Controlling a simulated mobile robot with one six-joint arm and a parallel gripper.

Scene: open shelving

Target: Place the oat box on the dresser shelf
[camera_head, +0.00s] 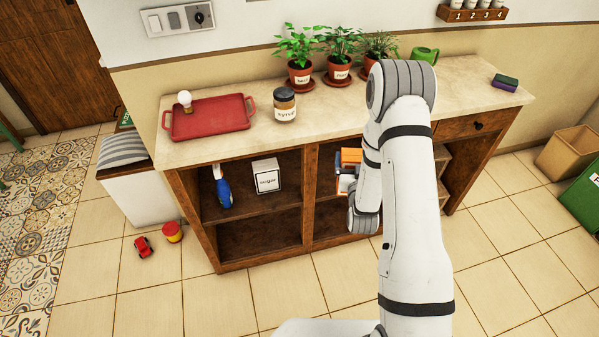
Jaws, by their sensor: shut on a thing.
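The dresser (205,240) is a wooden unit with a pale top and open compartments below. An orange box (351,155), which I take to be the oat box, is at the opening of the middle upper compartment, partly hidden by my arm. My gripper (346,180) is at the box's lower front, shut on it, with its fingers mostly hidden. I cannot tell whether the box touches the shelf. In the left upper compartment, a blue spray bottle (222,190) and a white labelled box (266,176) stand on the dresser shelf (245,205).
On top are a red tray (208,118) with a bulb (185,98), a labelled jar (285,105), several potted plants, a green watering can (425,55) and sponges (504,82). A red toy car (144,247) and a small tub (172,232) lie on the floor. The lower compartments look empty.

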